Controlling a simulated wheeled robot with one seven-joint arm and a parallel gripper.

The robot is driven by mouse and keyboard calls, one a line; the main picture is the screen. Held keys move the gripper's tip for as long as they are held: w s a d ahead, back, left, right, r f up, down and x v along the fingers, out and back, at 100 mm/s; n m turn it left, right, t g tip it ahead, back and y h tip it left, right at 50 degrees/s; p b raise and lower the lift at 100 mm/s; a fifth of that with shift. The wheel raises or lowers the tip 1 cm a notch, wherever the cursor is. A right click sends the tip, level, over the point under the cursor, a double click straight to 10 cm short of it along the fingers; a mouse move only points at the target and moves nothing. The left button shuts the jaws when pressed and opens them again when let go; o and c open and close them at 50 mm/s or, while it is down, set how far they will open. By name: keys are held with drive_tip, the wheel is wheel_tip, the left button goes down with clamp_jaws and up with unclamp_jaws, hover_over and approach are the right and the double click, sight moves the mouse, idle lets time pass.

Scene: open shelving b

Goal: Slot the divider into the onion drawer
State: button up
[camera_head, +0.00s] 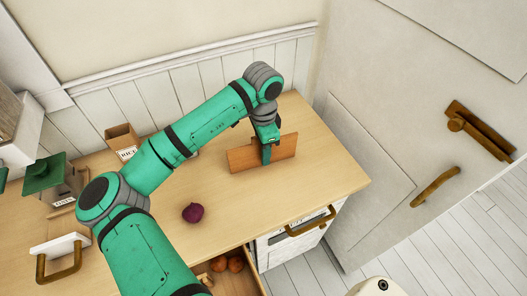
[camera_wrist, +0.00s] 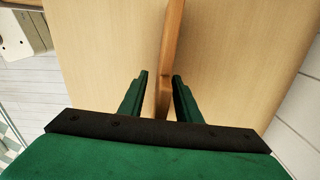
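The divider (camera_head: 243,159) is a thin orange-brown wooden board standing on edge on the countertop. It also shows edge-on in the wrist view (camera_wrist: 172,45). My gripper (camera_head: 267,156) is at the divider from above, with its fingers (camera_wrist: 161,82) on either side of the board. The fingers are apart, with a visible gap between the left finger and the board; the right finger is close to it. The onion drawer (camera_head: 258,277) is pulled out below the counter's front edge, with brown onions (camera_head: 235,264) inside. Its lower part is cut off by the frame.
A purple onion (camera_head: 193,213) lies on the countertop (camera_head: 300,180). A rice box (camera_head: 122,143) and a green-lidded canister (camera_head: 48,175) stand at the left. A white drawer front with a wooden handle (camera_head: 310,222) is right of the open drawer. A large pale door (camera_head: 400,120) stands at right.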

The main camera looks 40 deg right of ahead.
drive_tip(key=shift+f, duration=0.25)
clamp_jaws()
drive_tip(key=shift+r, duration=0.1)
